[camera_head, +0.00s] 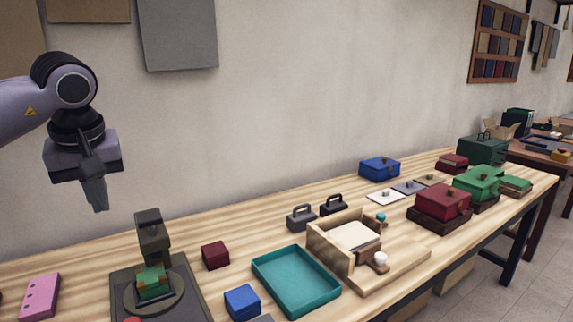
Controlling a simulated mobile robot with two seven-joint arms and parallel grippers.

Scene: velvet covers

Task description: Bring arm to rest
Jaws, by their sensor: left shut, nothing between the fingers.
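My left gripper (97,196) hangs from the arm that comes in from the left in the head view. Its fingers are together, point down and hold nothing. It is in the air in front of the wall, above the left part of the wooden table (235,227). Below it and to the right stands a dark press-like device (153,238) with a green and brown block (152,281) on its round plate. The gripper is apart from it. My right gripper is not in the picture.
A teal tray (296,280), a blue box (242,301), a dark red box (215,255) and a wooden fixture (345,243) stand mid-table. A pink strip (40,297) lies at left. Red (441,203) and green (477,184) boxes stand at right. Air around the gripper is clear.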

